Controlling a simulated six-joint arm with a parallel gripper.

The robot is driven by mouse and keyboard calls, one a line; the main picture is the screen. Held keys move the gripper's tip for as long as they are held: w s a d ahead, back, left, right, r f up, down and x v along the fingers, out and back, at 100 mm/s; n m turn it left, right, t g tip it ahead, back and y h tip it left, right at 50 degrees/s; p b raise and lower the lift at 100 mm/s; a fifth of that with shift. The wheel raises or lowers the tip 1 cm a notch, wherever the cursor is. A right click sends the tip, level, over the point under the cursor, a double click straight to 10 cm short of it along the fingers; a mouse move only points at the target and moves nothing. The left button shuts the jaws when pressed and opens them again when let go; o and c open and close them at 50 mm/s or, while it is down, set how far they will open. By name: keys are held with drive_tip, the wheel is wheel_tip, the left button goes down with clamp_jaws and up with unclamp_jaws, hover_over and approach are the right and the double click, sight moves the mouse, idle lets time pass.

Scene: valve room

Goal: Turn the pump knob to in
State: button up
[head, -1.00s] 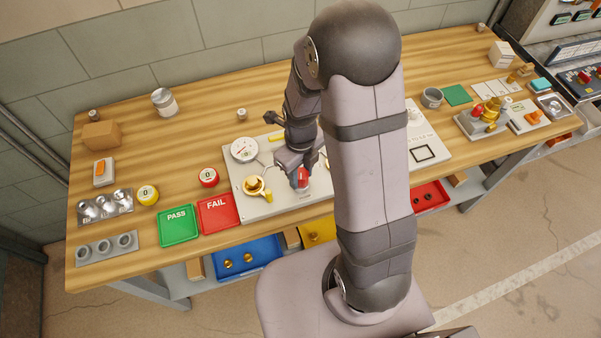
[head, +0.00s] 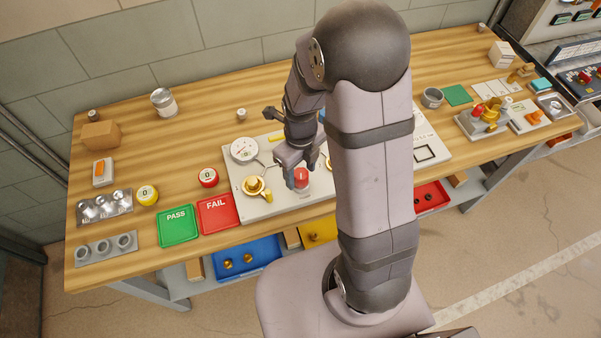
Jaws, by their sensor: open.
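A red knob (head: 302,174) stands on the pale test panel (head: 285,207), which lies on the wooden bench. Its pointer and any lettering beside it are too small to read. My gripper (head: 297,178) is open, pointing down at the red knob, with a finger in front of its left side. I cannot tell whether the fingers touch the knob. A round white gauge (head: 244,150) and a brass fitting (head: 254,186) with a yellow handle sit on the panel left of the knob. My arm hides the panel's middle right part.
Green PASS tray (head: 179,226) and red FAIL tray (head: 217,214) lie left of the panel. A red-topped round gauge (head: 208,177) stands behind them. Blue (head: 248,255) and yellow bins sit below the front edge. The bench behind the panel is mostly clear.

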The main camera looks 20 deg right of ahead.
sight(302, 178)
drive_tip(key=shift+r+b, duration=0.65)
drive_tip(key=shift+r, duration=2.4)
drive_tip(key=n, duration=0.5)
drive_tip(key=shift+n, duration=0.4)
drive_tip(key=n, duration=0.6)
drive_tip(key=shift+s+f+n, duration=0.15)
drive_tip(key=shift+n, duration=0.25)
drive_tip(key=n, duration=0.2)
drive_tip(key=s+n, duration=0.1)
drive_tip(key=n, duration=0.1)
drive_tip(key=shift+f, duration=0.25)
drive_tip(key=s+r+n, duration=0.1)
drive_tip(key=s+n, duration=0.8)
drive_tip(key=n, duration=0.5)
drive_tip(key=shift+s+a+r, duration=0.2)
drive_tip(key=shift+r, duration=0.1)
